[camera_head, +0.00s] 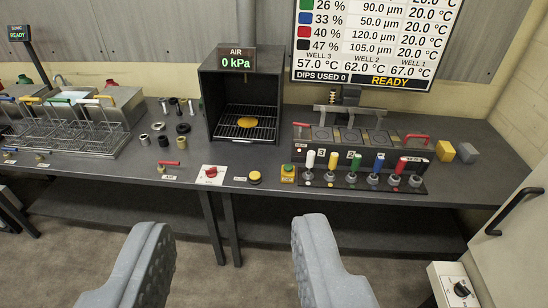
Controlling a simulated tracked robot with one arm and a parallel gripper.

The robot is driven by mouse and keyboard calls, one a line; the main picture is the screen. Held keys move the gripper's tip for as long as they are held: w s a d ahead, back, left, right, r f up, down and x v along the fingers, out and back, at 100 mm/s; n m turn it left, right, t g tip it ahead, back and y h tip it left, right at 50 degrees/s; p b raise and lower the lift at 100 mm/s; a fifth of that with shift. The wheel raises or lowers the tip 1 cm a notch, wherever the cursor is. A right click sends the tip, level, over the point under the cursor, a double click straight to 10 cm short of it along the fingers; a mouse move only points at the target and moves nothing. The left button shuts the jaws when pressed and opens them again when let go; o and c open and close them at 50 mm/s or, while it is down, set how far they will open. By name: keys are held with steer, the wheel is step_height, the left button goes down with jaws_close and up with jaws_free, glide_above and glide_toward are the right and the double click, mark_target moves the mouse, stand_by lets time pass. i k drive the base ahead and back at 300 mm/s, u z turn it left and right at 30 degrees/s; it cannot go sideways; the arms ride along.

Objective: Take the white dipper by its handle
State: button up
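The white dipper (310,159) stands upright, handle up, at the left end of a row of dippers with coloured handles in a dark rack (345,181) on the bench. To its right stand the yellow dipper (333,161), the green dipper (355,163), the blue dipper (378,162) and the red dipper (400,166). A dark handle at the row's right end is hard to make out. My gripper (232,225) is open and empty, its two grey fingers wide apart in front of the bench. The white dipper is ahead of the right finger, well beyond its tip.
Behind the rack is a unit with several wells and a red handle (416,138). A yellow-green button box (288,173) sits close left of the white dipper. A dark booth (240,90) and wire baskets (80,130) stand farther left. A pale cabinet (515,245) borders the right.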

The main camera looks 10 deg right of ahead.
mark_target(307, 176)
steer(key=u, duration=0.25)
steer(key=i, duration=2.1)
steer(key=z, duration=0.65)
